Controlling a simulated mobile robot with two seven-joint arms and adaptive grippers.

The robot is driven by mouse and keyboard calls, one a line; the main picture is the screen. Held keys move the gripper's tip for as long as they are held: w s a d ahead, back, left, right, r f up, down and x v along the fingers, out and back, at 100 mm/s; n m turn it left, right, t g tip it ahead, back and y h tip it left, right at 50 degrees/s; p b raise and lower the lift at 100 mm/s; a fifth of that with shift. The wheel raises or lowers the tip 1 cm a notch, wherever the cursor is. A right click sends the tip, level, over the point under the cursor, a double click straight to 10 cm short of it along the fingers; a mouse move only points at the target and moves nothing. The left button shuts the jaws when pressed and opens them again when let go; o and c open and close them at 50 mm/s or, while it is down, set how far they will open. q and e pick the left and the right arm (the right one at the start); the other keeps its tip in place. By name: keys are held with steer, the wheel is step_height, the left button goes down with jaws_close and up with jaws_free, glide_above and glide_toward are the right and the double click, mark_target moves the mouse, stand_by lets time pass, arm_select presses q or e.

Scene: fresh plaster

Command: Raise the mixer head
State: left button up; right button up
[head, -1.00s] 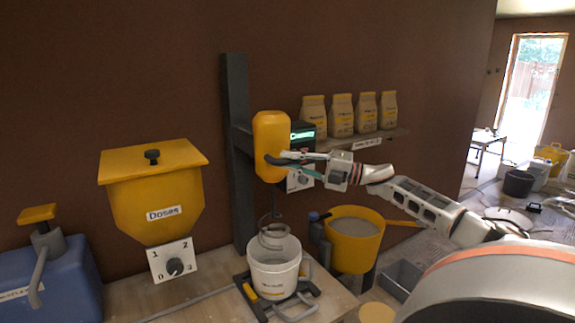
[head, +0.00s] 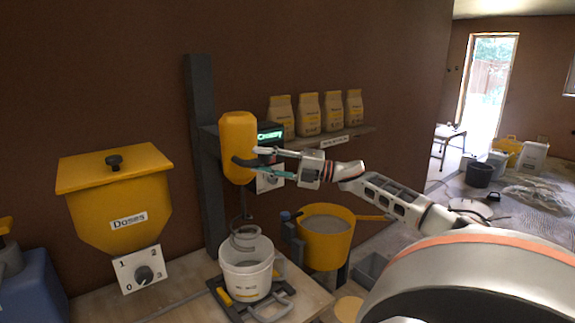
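The mixer head (head: 238,135) is a yellow rounded housing on a dark upright column (head: 205,150), with a dark handle (head: 243,162) on its front. A coiled whisk (head: 243,235) hangs below it, its lower end at the mouth of a white bucket (head: 247,280). My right gripper (head: 261,162) is at the front right of the head, its fingers apart, one above the other, with their tips close to the end of the handle. I cannot tell whether they touch it. My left gripper is out of view.
A control box with a green display (head: 270,137) is partly behind my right gripper. A shelf (head: 360,132) with several bags is behind. A yellow tub (head: 325,245) stands right of the bucket. A yellow hopper (head: 120,205) with a dial is at left.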

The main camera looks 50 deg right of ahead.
steer(key=v, duration=1.1)
steer(key=shift+r, duration=0.1)
